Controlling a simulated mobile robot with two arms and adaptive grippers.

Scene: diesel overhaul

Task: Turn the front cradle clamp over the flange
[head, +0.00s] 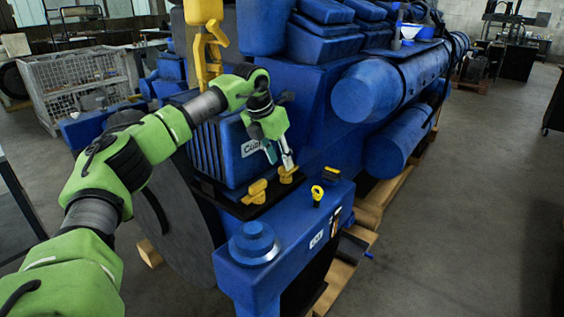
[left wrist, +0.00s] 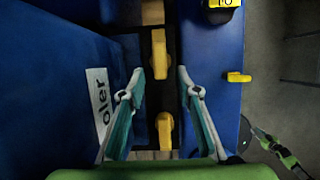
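Two yellow clamps sit on the dark strip at the foot of the blue cooler: one at the left (head: 256,192) and one at the right (head: 288,174). The left wrist view shows an upper clamp (left wrist: 160,53) and a lower clamp (left wrist: 164,130); which one is the front cradle clamp I cannot tell. My left gripper (head: 281,161) is above the right clamp in the head view. Its fingers are spread and empty in the left wrist view (left wrist: 161,75), with a gap between them over the strip. No flange can be made out clearly.
The blue cooler (head: 218,150) rises behind the clamps. A blue stand (head: 290,235) in front carries a round blue cap (head: 254,240) and a yellow ring-topped piece (head: 317,191). The large blue engine (head: 300,100) fills the back. Open floor lies at the right.

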